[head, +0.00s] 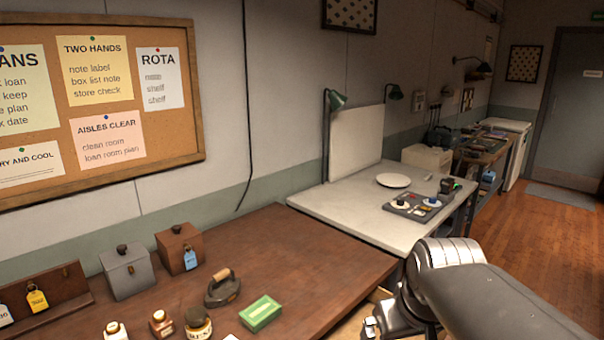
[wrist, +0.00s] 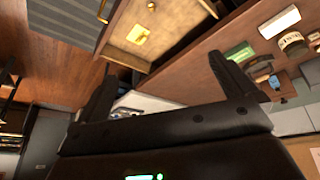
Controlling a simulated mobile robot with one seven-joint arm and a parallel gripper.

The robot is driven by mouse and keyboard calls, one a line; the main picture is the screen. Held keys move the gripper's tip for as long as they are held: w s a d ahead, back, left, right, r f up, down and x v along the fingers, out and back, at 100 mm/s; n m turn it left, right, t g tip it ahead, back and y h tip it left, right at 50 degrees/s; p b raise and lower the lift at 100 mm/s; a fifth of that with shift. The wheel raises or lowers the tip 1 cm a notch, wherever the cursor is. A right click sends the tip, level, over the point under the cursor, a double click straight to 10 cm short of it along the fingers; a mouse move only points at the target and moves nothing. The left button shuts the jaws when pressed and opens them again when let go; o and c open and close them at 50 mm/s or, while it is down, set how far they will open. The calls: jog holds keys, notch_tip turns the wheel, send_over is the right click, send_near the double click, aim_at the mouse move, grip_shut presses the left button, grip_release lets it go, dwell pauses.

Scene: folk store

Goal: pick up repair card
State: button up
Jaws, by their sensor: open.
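No card in view can be read as the repair card. A small yellow card-like piece (wrist: 138,34) lies in an open, light-wood drawer (wrist: 172,22) in the wrist view; I cannot tell if it is the repair card. My gripper (wrist: 162,66) is open and empty, with its two fingers spread apart in front of the drawer and the brown bench edge. In the head view my arm covers the front right of the bench, and the gripper's fingers cannot be made out there.
The brown bench (head: 330,252) holds a green box (head: 261,314), an iron (head: 222,289), several jars and two lidded boxes, grey (head: 128,272) and brown (head: 181,249). A pale table (head: 345,207) with a plate (head: 393,180) and a tray stands beyond. Wood floor lies open at right.

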jog(key=shift+m+t, duration=0.4)
jog(key=shift+m, duration=0.2)
jog(key=s, duration=0.1)
jog(key=s+f, duration=0.1)
jog(key=s, duration=0.1)
jog(key=s+a, duration=0.1)
jog(key=s, duration=0.1)
jog(key=shift+s+f, duration=0.15)
jog(key=shift+s, duration=0.05)
jog(key=shift+s+a+f, duration=0.15)
jog(key=shift+s+f, duration=0.1)
jog(key=shift+s, duration=0.4)
jog(key=c, duration=1.3)
jog(key=shift+w, duration=0.15)
